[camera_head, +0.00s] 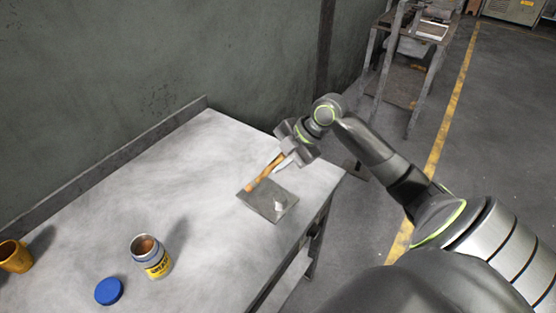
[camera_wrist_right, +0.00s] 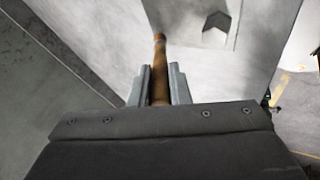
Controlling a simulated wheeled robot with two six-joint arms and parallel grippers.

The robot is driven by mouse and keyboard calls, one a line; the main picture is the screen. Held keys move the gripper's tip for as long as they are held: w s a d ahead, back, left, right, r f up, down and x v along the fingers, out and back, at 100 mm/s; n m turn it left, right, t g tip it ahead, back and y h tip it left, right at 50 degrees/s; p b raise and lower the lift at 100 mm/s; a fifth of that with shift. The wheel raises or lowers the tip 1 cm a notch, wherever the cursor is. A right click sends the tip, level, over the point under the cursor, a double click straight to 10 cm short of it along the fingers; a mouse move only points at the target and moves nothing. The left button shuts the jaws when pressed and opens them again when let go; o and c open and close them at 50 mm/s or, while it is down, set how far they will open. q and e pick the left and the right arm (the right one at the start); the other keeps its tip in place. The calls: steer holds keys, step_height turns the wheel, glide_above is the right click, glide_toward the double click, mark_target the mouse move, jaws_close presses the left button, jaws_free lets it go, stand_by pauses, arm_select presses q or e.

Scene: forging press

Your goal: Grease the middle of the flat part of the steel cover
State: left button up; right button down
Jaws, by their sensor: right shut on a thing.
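The steel cover (camera_head: 256,206) is a flat grey plate lying on the light table, with a small pale raised piece (camera_head: 279,205) toward its right side. The cover also shows in the right wrist view (camera_wrist_right: 190,52). My right gripper (camera_head: 280,160) is shut on an orange-brown wooden stick-like tool (camera_head: 265,174), held tilted over the cover. The tool shows between the fingers in the wrist view (camera_wrist_right: 159,70). Its lower end is near the cover's left corner; I cannot tell if it touches. An open grease tin (camera_head: 158,265) stands at the front, brown inside. My left gripper is out of view.
A blue lid (camera_head: 109,291) lies beside the tin, and an orange-yellow cup (camera_head: 15,256) stands at the far left. A wall with a low ledge (camera_head: 110,160) bounds the table's back. The table between tin and cover is clear. A metal rack (camera_head: 405,85) stands beyond.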

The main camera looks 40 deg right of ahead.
steer(key=shift+f, duration=0.45)
stand_by(0.3)
steer(key=shift+s, duration=0.15)
steer(key=shift+s+d+r, duration=0.1)
steer(key=shift+s, duration=0.2)
steer(key=shift+w+a+b, duration=0.25)
steer(key=shift+w+b, duration=0.05)
steer(key=shift+w, duration=0.6)
steer(key=shift+s, duration=0.15)
